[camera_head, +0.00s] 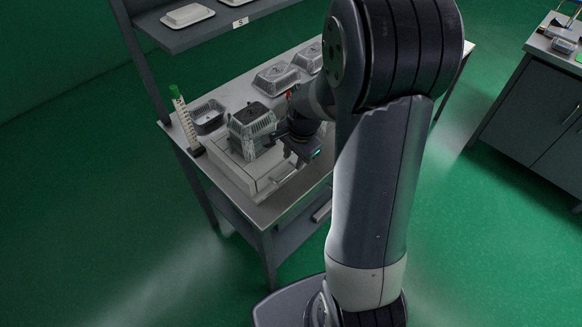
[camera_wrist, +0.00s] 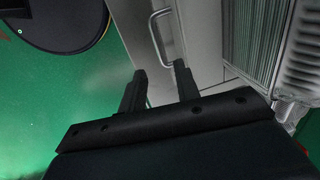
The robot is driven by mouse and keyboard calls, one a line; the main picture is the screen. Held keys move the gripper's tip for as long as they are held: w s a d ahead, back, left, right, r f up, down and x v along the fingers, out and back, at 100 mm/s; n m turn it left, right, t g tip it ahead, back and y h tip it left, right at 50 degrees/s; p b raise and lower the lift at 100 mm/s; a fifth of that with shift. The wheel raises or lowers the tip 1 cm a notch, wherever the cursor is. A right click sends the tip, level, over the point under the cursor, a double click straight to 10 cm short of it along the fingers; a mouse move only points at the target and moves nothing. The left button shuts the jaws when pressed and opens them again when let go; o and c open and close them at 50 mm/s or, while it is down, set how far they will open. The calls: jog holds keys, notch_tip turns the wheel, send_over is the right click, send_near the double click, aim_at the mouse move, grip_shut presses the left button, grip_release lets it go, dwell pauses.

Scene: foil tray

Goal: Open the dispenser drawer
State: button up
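The dispenser (camera_head: 232,172) is a pale grey box on the table, with a stack of foil trays (camera_head: 252,130) on top. Its drawer handle (camera_head: 284,172) is a thin metal bar on the front face. The handle also shows in the wrist view (camera_wrist: 159,36) as a U-shaped bar on the grey drawer front (camera_wrist: 198,35). My gripper (camera_head: 303,150) is beside the dispenser's front. In the wrist view, my gripper (camera_wrist: 159,74) has its two dark fingers apart with nothing between them.
Covered foil trays (camera_head: 276,79) stand behind. A shelf (camera_head: 190,35) is above the table's back. My arm hides the table's right part.

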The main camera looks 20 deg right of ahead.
aim_at(290, 173)
jog(key=shift+w+a+f, duration=0.1)
jog(key=shift+w+f, duration=0.05)
jog(key=shift+f, duration=0.9)
jog(key=shift+w+a+f, duration=0.1)
jog(key=shift+w+f, duration=0.05)
jog(key=shift+f, duration=0.85)
jog(key=shift+w+a+f, duration=0.1)
jog(key=shift+w+f, duration=0.05)
jog(key=shift+f, duration=0.9)
grip_shut()
